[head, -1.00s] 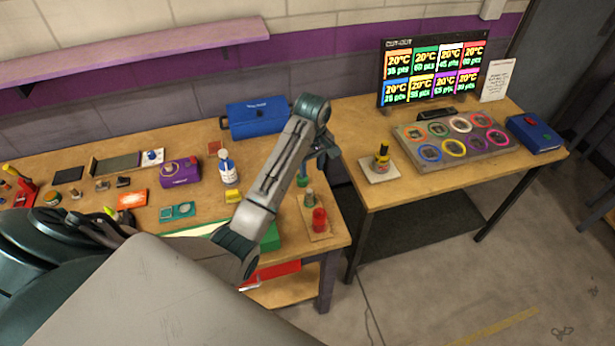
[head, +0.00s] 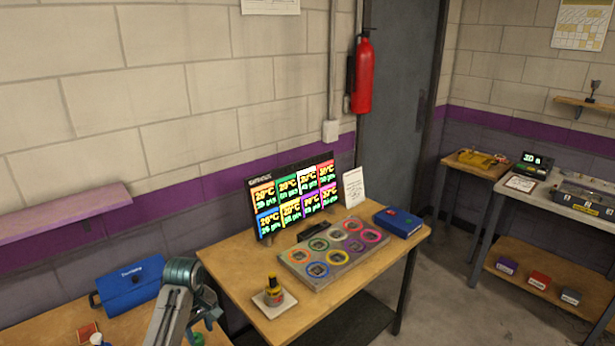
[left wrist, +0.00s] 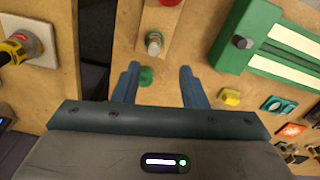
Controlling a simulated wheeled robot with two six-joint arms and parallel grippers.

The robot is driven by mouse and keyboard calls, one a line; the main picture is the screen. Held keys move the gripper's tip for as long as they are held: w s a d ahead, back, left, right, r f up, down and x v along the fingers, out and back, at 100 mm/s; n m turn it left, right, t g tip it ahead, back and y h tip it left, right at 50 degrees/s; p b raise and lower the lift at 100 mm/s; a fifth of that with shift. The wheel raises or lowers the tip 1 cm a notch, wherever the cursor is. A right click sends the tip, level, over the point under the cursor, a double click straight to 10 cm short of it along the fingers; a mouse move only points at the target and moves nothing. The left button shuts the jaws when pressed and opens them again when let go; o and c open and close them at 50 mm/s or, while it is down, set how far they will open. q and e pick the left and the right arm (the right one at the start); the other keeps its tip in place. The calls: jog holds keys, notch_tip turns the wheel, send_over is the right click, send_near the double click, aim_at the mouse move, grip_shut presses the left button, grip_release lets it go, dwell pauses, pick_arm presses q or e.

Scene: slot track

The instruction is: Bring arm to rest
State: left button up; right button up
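My left arm (head: 172,312) comes up from the bottom edge of the head view over the left workbench, with its elbow-like dark joint near the blue case. In the left wrist view my left gripper (left wrist: 158,82) points down with its two blue fingers wide apart and nothing held. A small green piece (left wrist: 146,76) shows on the bench between the fingers, apart from both. My right gripper is in neither view.
The blue case (head: 131,291) stands behind the arm. A table (head: 228,267) carries a lit screen (head: 293,196), a tray of coloured rings (head: 301,259) and a yellow bottle (head: 273,292). A silver-topped jar (left wrist: 154,43) and a green box (left wrist: 229,44) are near the left gripper.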

pick_arm(q)
jog(key=s+d+f+m+t, duration=0.1)
jog(key=s+f+m, duration=0.2)
jog(key=s, duration=0.5)
jog(key=s+d+f+m, duration=0.1)
jog(key=s+f+m, duration=0.25)
jog(key=s, duration=0.55)
jog(key=s+d+r+m+t, duration=0.1)
jog(key=s+r+m, duration=0.15)
jog(key=s, duration=0.55)
jog(key=s+d+r+m+t, duration=0.1)
jog(key=s+m, duration=0.2)
jog(key=s, duration=0.6)
notch_tip(320, 180, down, 36)
jog(key=a+r+g+b, duration=0.1)
jog(key=a+b, duration=0.1)
jog(key=b, duration=0.6)
jog(key=s+f+b, duration=0.2)
jog(key=s+f, duration=0.4)
jog(key=f, duration=0.3)
jog(key=s+a+f+b, duration=0.1)
jog(key=s+f+b, duration=0.1)
jog(key=s+f, duration=0.4)
jog(key=s+f+g+b, duration=0.1)
jog(key=s+f, duration=0.5)
jog(key=f, duration=0.7)
jog(key=shift+s+a+f+y+b, duration=0.2)
jog(key=shift+a+f+y+b, duration=0.15)
jog(key=shift+b, duration=0.45)
